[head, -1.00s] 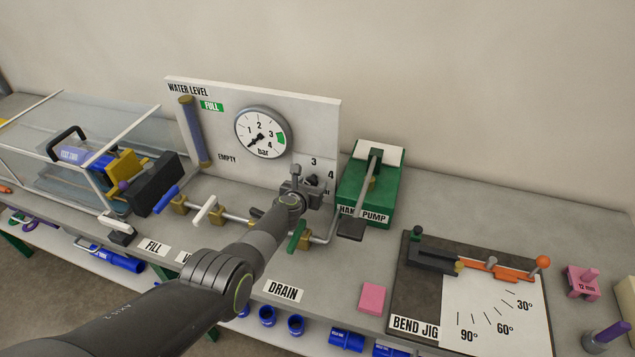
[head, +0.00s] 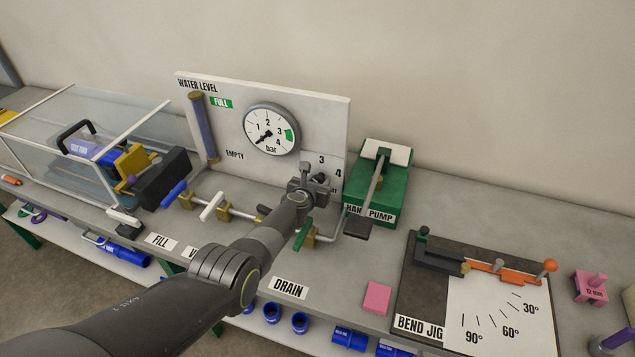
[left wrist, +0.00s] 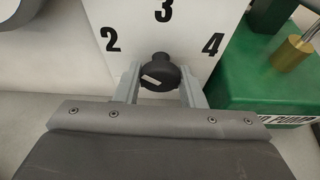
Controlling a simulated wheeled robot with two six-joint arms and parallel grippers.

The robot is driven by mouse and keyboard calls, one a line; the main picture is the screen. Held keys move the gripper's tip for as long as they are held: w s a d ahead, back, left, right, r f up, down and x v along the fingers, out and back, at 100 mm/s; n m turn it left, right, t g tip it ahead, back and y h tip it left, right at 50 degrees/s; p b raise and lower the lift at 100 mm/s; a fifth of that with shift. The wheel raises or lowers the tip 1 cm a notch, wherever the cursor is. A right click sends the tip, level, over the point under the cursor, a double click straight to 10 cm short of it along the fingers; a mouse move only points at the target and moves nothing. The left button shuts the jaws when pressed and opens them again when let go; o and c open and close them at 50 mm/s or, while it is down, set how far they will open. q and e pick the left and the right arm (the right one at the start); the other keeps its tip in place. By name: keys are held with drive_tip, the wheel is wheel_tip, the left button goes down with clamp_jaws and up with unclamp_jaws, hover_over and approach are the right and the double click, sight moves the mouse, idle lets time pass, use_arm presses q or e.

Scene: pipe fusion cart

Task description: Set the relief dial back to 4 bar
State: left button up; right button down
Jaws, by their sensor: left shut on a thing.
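The relief dial is a dark round knob (left wrist: 160,72) with a short white mark on the lower left of its face. It sits on the white panel (left wrist: 75,40) below the printed numbers 2, 3 and 4. My left gripper (left wrist: 158,84) is shut on the knob, one finger at each side. In the head view my left gripper (head: 313,182) is at the lower right of the panel and mostly hides the dial. The 3 and 4 show above it. My right gripper is not in view.
A pressure gauge (head: 271,129) is on the same panel, up and left of my gripper. The green hand pump (head: 372,190) stands close on the right. A bend jig (head: 420,288) is at the right.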

use_arm(q)
drive_tip(key=shift+d+m+t+y+b, duration=0.1)
drive_tip(key=shift+m+t+y+b, duration=0.65)
drive_tip(key=shift+m+y, duration=1)
drive_tip(key=shift+m+h, duration=0.25)
drive_tip(key=shift+m, duration=0.2)
drive_tip(key=o, duration=1)
drive_tip(key=shift+c, duration=0.2)
